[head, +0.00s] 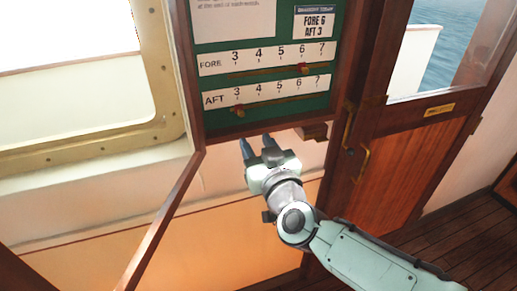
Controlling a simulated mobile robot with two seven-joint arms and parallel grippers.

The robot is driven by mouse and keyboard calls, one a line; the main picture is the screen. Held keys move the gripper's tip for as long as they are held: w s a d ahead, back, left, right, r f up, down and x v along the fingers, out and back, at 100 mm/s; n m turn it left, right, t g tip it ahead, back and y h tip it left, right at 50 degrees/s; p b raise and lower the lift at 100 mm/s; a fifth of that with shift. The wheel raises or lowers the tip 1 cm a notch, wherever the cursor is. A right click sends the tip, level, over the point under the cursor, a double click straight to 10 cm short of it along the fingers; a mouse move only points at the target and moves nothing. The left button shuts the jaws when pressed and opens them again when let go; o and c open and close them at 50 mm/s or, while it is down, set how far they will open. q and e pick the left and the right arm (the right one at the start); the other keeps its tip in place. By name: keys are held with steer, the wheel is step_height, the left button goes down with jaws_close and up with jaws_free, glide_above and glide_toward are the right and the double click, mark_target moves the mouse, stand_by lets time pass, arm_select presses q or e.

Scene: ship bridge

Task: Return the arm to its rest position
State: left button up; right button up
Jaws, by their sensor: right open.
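My right gripper (257,145) is just below the lower edge of the green board (270,120), its two blue fingers pointing up and apart with nothing between them. Its arm comes in from the lower right. A card (314,21) above the scales reads FORE 6 AFT 3. My left gripper is not in view.
A wooden frame edge (162,220) slants down from the board's lower left corner. A window (80,75) is at left. A wooden door (405,165) with a brass handle (360,163) stands at right. Plank floor (450,240) shows at lower right.

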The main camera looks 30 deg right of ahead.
steer(key=shift+s, duration=0.35)
steer(key=shift+w+f, duration=0.1)
steer(key=w+f+g+y, duration=0.1)
steer(key=w+f+g, duration=0.2)
steer(key=f, duration=0.8)
steer(key=w+f+g+y, duration=0.1)
steer(key=w+f+g, duration=0.15)
steer(key=f, duration=0.95)
steer(key=s+a+f+g+y, duration=0.1)
steer(key=s+a+f+g, duration=0.1)
steer(key=f, duration=0.7)
steer(key=s+a+f+g+y, duration=0.1)
steer(key=a+f+g, duration=0.1)
steer(key=f, duration=0.7)
steer(key=s+a+f+g+y, duration=0.2)
steer(key=s+a+f+g, duration=0.2)
steer(key=s+f, duration=0.7)
steer(key=s+a+f+m+g+y, duration=0.1)
steer(key=s+a+f+g, duration=0.4)
steer(key=s+f, duration=0.7)
steer(key=s+a, duration=0.1)
steer(key=s, duration=0.2)
steer(key=shift+f+y, duration=0.3)
steer(key=shift+y, duration=0.1)
steer(key=shift+a, duration=0.15)
